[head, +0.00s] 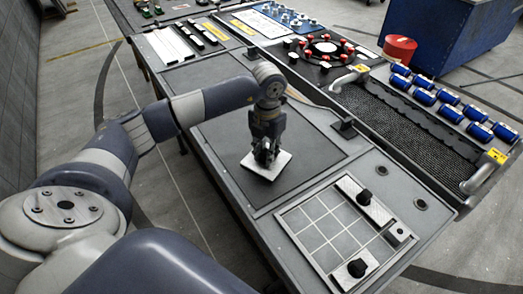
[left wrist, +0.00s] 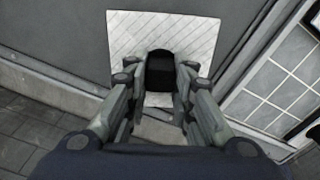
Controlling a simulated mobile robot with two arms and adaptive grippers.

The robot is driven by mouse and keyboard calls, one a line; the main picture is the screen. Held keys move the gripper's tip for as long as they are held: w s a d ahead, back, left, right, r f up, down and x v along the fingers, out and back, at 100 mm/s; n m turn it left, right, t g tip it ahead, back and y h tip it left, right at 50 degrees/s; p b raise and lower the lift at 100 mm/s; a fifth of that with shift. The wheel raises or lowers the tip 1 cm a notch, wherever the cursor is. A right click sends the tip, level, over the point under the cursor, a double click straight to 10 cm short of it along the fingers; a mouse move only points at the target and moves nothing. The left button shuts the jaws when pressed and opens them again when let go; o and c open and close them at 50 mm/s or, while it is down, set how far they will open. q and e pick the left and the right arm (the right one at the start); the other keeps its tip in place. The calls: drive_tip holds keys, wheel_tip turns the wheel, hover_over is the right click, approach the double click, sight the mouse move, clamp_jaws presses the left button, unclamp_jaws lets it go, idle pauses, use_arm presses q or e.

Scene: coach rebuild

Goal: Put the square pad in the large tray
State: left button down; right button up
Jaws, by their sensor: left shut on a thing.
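The square pad (head: 278,165) is a flat white plate with a dark knob on top. It is at the dark mat area in the middle of the bench in the head view; I cannot tell whether it touches the surface. My left gripper (head: 265,153) is above it and shut on its knob. In the left wrist view the pad (left wrist: 125,38) shows fine stripes, and the dark knob (left wrist: 160,70) is between the fingers. The large tray (head: 325,228) is a gridded light panel at the near right of the bench. My right gripper is not in view.
Two white plates with black knobs (head: 357,268) (head: 365,196) lie on the gridded tray's right side. A mesh bed with blue cylinders (head: 449,97) is at the right. The dark mat (head: 225,142) around the pad is clear.

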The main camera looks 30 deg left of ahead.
sight(262, 157)
use_arm(q)
drive_tip(key=shift+w+a+f, duration=0.1)
drive_tip(key=shift+w+a, duration=0.25)
drive_tip(key=shift+a, duration=0.5)
wheel_tip(262, 157, down, 3)
drive_tip(key=shift+f+p, duration=0.15)
drive_tip(key=shift+p, duration=0.75)
drive_tip(key=shift+f, duration=0.3)
drive_tip(key=c, duration=1.4)
unclamp_jaws()
drive_tip(key=shift+o, duration=0.2)
